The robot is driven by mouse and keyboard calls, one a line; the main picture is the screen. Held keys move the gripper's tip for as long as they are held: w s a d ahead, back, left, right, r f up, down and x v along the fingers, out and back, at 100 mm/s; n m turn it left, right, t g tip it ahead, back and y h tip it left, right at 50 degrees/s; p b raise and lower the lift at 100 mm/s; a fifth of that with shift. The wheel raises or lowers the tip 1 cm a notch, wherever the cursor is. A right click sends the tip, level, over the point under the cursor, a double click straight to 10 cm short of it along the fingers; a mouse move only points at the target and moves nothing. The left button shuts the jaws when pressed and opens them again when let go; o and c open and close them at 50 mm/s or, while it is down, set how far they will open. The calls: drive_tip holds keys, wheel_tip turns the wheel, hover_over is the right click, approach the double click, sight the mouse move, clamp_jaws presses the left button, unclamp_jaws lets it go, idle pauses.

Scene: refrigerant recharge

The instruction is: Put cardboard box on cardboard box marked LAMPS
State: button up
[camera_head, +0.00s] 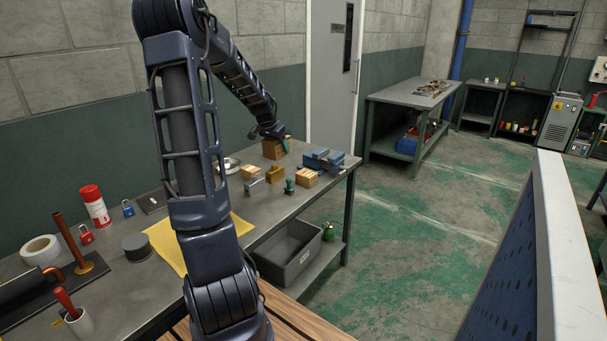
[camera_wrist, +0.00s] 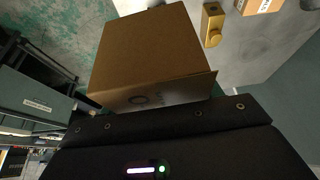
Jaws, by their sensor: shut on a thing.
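A brown cardboard box (camera_head: 272,149) is at my gripper (camera_head: 283,141), over the far end of the workbench. In the wrist view the cardboard box (camera_wrist: 150,50) fills the middle, with one flap edge toward the gripper and a partly visible dark print. My gripper is shut on it; the fingertips are mostly hidden. I cannot tell whether the box touches the bench. Two smaller light cardboard boxes stand on the bench, one on the left (camera_head: 251,172) and one on the right (camera_head: 306,179). The word LAMPS is not readable on any box.
A blue vise (camera_head: 323,160), a brass-coloured block (camera_head: 275,175) and a green stamp-like object (camera_head: 289,187) stand close by on the workbench (camera_head: 266,214). A grey bin (camera_head: 288,252) sits below. A second bench (camera_head: 408,94) stands beyond clear floor.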

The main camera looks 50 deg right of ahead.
drive_tip(key=d+r, duration=0.2)
drive_tip(key=d, duration=0.7)
wheel_tip(320, 180, up, 2)
hover_over(308, 172)
drive_tip(key=f, duration=1.9)
drive_tip(key=shift+a+f, duration=0.2)
drive_tip(key=shift+f, duration=0.1)
drive_tip(key=shift+f, duration=0.1)
drive_tip(key=o, duration=1.2)
drive_tip(key=shift+f, duration=0.1)
